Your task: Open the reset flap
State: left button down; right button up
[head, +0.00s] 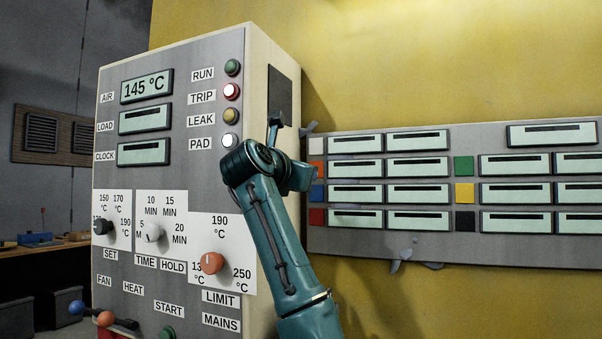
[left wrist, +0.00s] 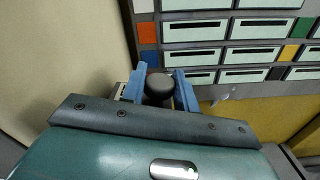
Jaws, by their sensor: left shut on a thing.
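A dark rectangular plate (head: 280,92), which may be the reset flap, lies on the cream side face of the oven's control box. I cannot tell from this view whether it stands open. My left gripper (head: 290,128) is at the lower end of this plate, beside the box. In the left wrist view, the blue fingers of my left gripper (left wrist: 160,92) are shut on a round black knob (left wrist: 160,86). How the knob joins the plate is hidden. My right gripper is not in view.
The control box front (head: 180,190) carries displays, lamps and dials, with an orange limit knob (head: 212,263). A grey panel (head: 440,226) with several label displays and coloured squares is on the yellow wall to the right, close behind the gripper. A bench (head: 40,246) stands at far left.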

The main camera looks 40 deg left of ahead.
pick_arm(q)
jog(key=shift+s+a+r, duration=0.1)
jog(key=shift+r, duration=0.05)
jog(key=c, duration=1.1)
grip_release()
jog(key=b+v, duration=0.3)
jog(key=v, duration=1)
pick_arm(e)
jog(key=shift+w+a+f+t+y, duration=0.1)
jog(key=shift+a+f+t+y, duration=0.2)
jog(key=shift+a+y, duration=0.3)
